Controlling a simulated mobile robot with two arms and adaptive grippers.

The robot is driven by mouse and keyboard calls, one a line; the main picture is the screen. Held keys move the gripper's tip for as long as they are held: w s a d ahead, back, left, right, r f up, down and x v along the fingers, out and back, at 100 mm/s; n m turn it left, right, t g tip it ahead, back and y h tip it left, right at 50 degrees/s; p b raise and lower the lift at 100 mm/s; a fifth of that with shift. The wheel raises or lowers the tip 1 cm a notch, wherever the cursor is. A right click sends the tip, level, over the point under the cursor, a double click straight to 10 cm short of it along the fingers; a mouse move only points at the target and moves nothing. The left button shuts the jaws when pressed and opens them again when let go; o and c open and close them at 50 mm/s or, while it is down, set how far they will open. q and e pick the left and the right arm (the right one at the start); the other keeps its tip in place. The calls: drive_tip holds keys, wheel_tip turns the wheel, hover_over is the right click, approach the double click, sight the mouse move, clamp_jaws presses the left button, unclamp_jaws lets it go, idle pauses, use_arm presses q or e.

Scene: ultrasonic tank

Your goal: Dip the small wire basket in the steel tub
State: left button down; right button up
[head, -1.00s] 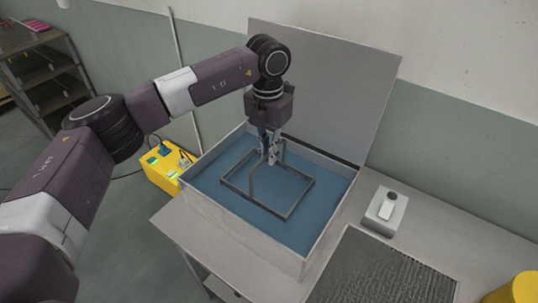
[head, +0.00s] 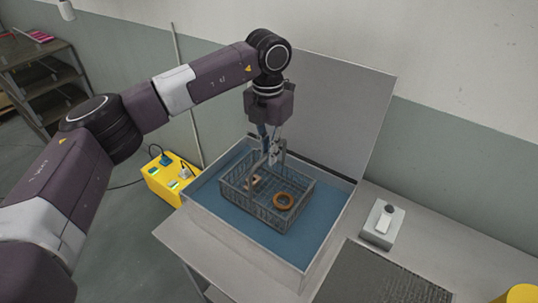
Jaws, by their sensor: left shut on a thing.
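The small wire basket (head: 261,211) is grey mesh with an upright handle. It holds an orange-brown ring (head: 283,201) and a smaller brownish part (head: 254,182). The steel tub (head: 229,235) is a rectangular tank of blue liquid with its lid raised behind. The basket is within the tub's outline, its mesh walls showing above the liquid; I cannot tell whether its bottom is still wet in it. My left gripper (head: 273,155) is above the basket, pointing down, shut on its handle. My right gripper is out of view.
The tub stands on a grey table. A ribbed dark mat (head: 385,277) and a small grey box with a white top (head: 383,223) lie to its right. A yellow unit (head: 168,180) with cables is at the left. A yellow round thing (head: 518,294) is at the lower right.

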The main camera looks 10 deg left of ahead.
use_arm(q)
drive_tip(key=shift+r+p, duration=1.45)
drive_tip(key=shift+r, duration=1.6)
idle(1.1)
